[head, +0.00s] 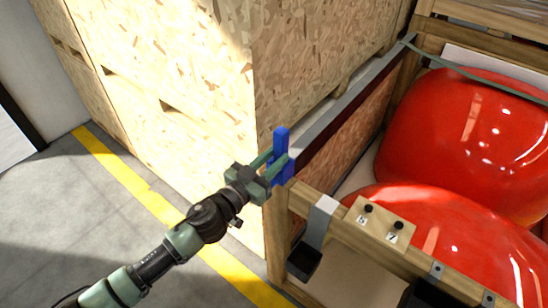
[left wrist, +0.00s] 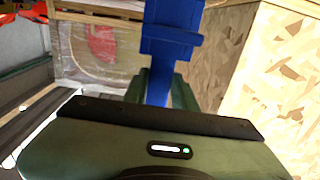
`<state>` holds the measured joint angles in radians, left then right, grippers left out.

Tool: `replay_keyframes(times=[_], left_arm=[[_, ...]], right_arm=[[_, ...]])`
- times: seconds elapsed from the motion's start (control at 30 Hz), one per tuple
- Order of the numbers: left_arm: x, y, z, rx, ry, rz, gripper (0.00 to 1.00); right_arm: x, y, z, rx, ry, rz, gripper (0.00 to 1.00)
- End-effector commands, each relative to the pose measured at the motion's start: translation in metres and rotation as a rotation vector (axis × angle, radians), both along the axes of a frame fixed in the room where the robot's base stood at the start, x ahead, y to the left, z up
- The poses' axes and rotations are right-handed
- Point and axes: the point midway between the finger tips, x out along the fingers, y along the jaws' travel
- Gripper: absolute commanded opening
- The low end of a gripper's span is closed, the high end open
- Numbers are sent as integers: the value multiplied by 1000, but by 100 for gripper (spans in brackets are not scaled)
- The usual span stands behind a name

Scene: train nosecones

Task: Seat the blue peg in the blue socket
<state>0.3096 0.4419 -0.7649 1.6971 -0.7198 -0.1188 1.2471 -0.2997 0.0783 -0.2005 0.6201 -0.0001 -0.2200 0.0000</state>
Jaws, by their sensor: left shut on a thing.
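My left gripper (head: 279,167) is shut on the blue peg (head: 281,140), which stands roughly upright at the near corner of the wooden crate. The peg's top sticks up above the fingers. More blue shows below and behind the fingers, at the top of the crate's corner post. In the left wrist view the blue peg (left wrist: 158,92) runs between the fingers to a wider blue part (left wrist: 171,42). I cannot tell whether that wider part belongs to the peg or is the blue socket, nor whether the peg is seated. My right gripper is not in view.
The wooden crate (head: 277,240) holds glossy red nosecones (head: 470,140). A small wooden block (head: 380,222) with two black knobs sits on its front rail, beside a grey bracket (head: 318,222). A tall chipboard box (head: 190,90) stands close behind my gripper. Floor at left is clear.

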Motion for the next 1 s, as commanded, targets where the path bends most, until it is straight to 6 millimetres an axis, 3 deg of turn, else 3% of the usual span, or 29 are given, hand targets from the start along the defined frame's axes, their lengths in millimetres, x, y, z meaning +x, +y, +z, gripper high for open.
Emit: replay_keyframes(times=[0.67, 0.7, 0.77, 1.0], left_arm=[[0, 0, -16, -3, -2, 0, 0], [0, 0, -16, -3, -2, 0, 32], [0, 0, -15, -2, -1, 0, 49], [0, 0, -16, -1, 0, 0, 52]], right_arm=[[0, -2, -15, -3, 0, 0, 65], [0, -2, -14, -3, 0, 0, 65], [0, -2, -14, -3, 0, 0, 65], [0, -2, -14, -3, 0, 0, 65]])
